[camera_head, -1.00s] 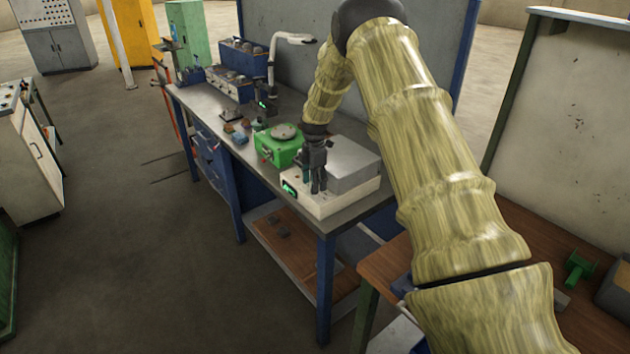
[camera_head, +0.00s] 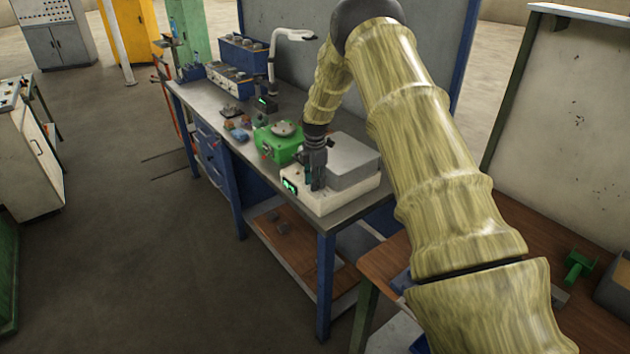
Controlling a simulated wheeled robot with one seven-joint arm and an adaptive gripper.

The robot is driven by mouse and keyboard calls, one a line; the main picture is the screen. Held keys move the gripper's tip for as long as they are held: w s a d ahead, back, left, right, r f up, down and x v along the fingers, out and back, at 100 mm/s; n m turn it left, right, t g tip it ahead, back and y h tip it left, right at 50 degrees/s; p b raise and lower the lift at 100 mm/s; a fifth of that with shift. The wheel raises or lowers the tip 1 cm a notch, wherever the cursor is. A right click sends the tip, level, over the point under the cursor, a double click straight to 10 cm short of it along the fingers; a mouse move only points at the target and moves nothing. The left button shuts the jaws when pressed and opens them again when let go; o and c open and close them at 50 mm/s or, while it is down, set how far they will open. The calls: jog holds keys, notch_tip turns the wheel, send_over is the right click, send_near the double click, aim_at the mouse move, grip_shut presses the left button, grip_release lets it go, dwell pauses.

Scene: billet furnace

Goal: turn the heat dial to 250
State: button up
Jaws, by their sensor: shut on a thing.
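The billet furnace (camera_head: 333,198) is a white low box with a grey block (camera_head: 352,160) on top, at the near end of the steel workbench. Its front left face carries a small dark display (camera_head: 289,186) with green digits too small to read. My gripper (camera_head: 314,186) points down at the top of the white box, just left of the grey block. Its fingers are close together on something at the box's top. The heat dial itself is hidden by the fingers.
A green device (camera_head: 278,143) with a round metal plate stands directly left of the furnace. Behind it are small coloured pieces (camera_head: 238,130), a dark unit (camera_head: 265,104) with a green display, and blue bins (camera_head: 243,55). The bench's near front edge (camera_head: 325,226) is clear.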

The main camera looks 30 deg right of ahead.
jog(key=shift+m, duration=0.4)
jog(key=shift+o, duration=0.2)
jog(key=m+b, duration=0.2)
jog(key=m, duration=0.3)
jog(key=shift+m+b, duration=0.3)
jog(key=m, duration=0.3)
jog(key=shift+m+b, duration=0.3)
jog(key=shift+b, duration=0.1)
jog(key=m, duration=0.3)
jog(key=shift+r+m+b, duration=0.1)
jog(key=shift+m+b, duration=0.2)
jog(key=m, duration=0.5)
jog(key=shift+w+m, duration=0.1)
jog(key=shift+m, duration=0.2)
jog(key=shift+r+m+b, duration=0.1)
jog(key=shift+m+b, duration=0.2)
jog(key=shift+m, duration=1.9)
jog(key=o, duration=1)
jog(key=shift+c, duration=0.2)
jog(key=shift+o, duration=0.2)
